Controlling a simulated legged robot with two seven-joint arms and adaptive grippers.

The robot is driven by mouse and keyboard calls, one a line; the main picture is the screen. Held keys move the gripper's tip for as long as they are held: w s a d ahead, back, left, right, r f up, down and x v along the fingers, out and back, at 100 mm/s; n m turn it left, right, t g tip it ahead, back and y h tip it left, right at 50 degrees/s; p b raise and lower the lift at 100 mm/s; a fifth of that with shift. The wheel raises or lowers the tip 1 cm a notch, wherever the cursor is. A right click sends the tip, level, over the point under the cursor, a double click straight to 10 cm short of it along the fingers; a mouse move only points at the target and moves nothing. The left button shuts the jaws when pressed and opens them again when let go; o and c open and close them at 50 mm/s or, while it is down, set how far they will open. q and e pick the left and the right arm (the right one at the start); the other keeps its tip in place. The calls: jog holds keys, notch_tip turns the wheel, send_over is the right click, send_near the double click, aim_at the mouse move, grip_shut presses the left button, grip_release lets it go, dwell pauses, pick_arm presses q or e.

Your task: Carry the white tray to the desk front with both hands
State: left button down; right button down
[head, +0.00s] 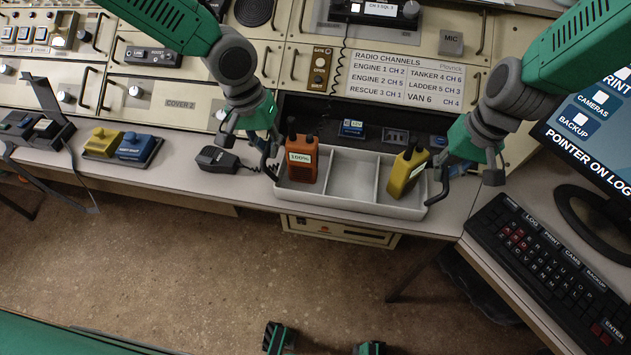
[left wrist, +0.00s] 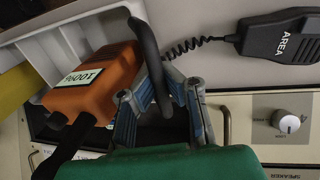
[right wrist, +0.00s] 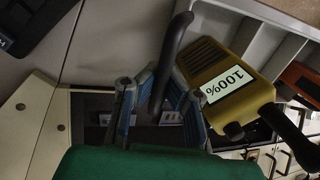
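The white tray (head: 349,203) lies along the front edge of the desk. An orange radio (head: 301,160) stands in its left compartment and a yellow radio (head: 408,170) leans in its right one; the middle is empty. My left gripper (head: 250,142) is at the tray's left end, its fingers apart on either side of the black left handle (left wrist: 152,60). My right gripper (head: 467,168) is at the right end, its fingers apart around the black right handle (right wrist: 172,60). I cannot see either gripper's fingers closed on a handle.
A black hand microphone (head: 217,160) lies left of the tray. Yellow and blue blocks (head: 122,145) sit further left. A keyboard (head: 540,265) and monitor (head: 600,120) stand at right. A dark recess with a blue-labelled device (head: 352,129) lies behind the tray.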

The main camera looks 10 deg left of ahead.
pick_arm(q)
jog(key=c, duration=1.7)
grip_release()
jog(key=shift+a+f, duration=0.15)
pick_arm(e)
jog(key=c, duration=1.7)
grip_release()
jog(key=shift+d+f, duration=0.2)
jog(key=shift+d, duration=0.05)
jog(key=shift+a, duration=0.1)
pick_arm(q)
jog(key=shift+r, duration=0.55)
pick_arm(e)
jog(key=shift+a+r, duration=0.1)
pick_arm(q)
jog(key=r, duration=0.3)
jog(key=a+r, duration=0.1)
jog(key=r, duration=0.3)
jog(key=a+r, duration=0.1)
jog(key=r, duration=0.2)
jog(key=shift+r, duration=0.3)
pick_arm(e)
jog(key=r, duration=0.4)
jog(key=d+r, duration=0.1)
jog(key=r, duration=0.2)
jog(key=d+r, duration=0.1)
jog(key=r, duration=0.3)
jog(key=shift+d+r, duration=0.1)
jog(key=shift+r, duration=0.2)
